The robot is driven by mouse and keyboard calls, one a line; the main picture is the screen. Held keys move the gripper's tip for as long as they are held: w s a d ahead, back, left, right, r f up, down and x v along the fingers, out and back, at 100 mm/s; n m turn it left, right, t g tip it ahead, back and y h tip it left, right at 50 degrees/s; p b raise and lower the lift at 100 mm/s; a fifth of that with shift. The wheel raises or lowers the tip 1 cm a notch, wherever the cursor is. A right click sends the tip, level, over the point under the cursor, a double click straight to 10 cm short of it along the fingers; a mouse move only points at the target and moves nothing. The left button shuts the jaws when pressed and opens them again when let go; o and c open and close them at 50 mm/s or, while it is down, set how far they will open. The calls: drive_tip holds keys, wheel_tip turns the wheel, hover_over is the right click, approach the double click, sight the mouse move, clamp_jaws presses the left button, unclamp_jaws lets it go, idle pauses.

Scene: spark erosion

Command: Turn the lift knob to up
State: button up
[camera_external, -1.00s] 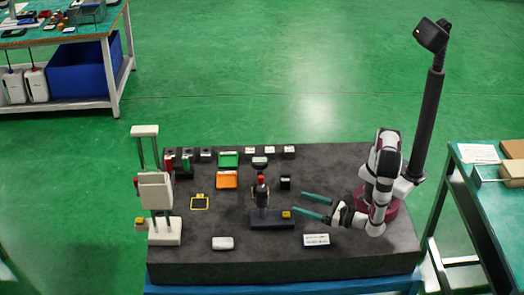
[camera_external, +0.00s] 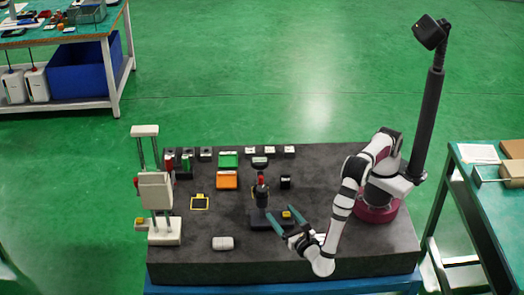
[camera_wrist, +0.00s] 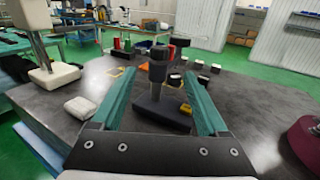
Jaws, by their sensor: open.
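My gripper (camera_external: 279,210) is open and empty, its two teal fingers spread and pointing back and left. In the wrist view my gripper (camera_wrist: 159,73) has a dark upright post with a cylindrical head (camera_wrist: 157,62) between its fingers in the picture; contact cannot be told. The post (camera_external: 261,194) has a red top in the external view and stands on a dark base (camera_wrist: 160,116). A yellow piece (camera_wrist: 185,108) sits on the base's right end. No up marking is readable, and I cannot tell for sure which part is the lift knob.
A white column machine (camera_external: 155,190) stands at the left. A white rounded block (camera_external: 222,243) lies near the front edge. Green (camera_external: 228,160) and orange (camera_external: 227,180) trays and several small blocks are behind. A yellow-edged square (camera_external: 200,202) lies left of the post.

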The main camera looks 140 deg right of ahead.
sight(265, 194)
drive_tip(key=x, duration=1.3)
